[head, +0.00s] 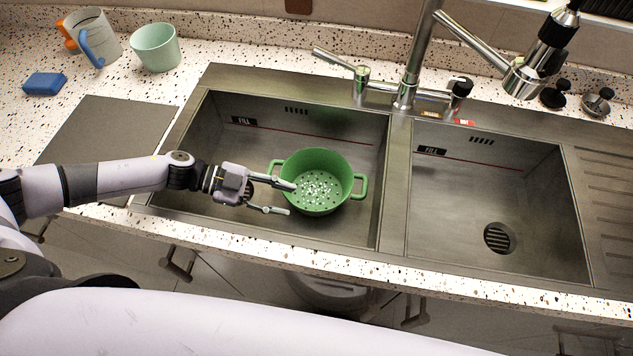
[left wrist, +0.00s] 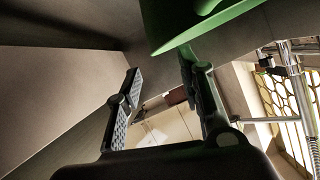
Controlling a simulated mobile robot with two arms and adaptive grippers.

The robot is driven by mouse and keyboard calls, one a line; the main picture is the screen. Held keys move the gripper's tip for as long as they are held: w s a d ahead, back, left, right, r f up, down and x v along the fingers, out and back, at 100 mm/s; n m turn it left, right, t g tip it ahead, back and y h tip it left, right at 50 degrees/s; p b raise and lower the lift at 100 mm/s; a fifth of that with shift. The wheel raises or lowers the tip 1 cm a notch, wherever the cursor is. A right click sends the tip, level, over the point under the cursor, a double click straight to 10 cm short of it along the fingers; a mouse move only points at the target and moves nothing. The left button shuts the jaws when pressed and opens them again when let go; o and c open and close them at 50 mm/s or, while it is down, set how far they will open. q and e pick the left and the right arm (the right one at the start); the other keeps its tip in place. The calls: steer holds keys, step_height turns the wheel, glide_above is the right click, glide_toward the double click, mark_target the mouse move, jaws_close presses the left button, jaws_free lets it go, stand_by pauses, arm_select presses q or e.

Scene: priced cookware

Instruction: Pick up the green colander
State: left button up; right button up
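The green colander (head: 325,168) sits in the left basin of the sink (head: 225,140), upright, with a loop handle on each side and holes in its bottom. My left gripper (head: 283,198) is at the colander's left side, near its left handle, with its two fingers apart. In the left wrist view the fingers (left wrist: 160,100) are spread with nothing visible between them, and part of the green colander (left wrist: 195,22) shows at the top, close to one finger. Whether that finger touches it I cannot tell. My right gripper is not in view.
The right basin (head: 480,190) is empty except for its drain. A faucet (head: 410,70) stands behind the divider. A light green cup (head: 156,48), a grey pitcher (head: 97,38) and a blue sponge (head: 44,84) are on the counter at the back left.

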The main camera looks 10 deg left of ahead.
mark_target(324, 210)
arm_select(q)
steer(key=p+x, duration=0.1)
steer(key=x, duration=0.8)
jaws_close()
stand_by(0.4)
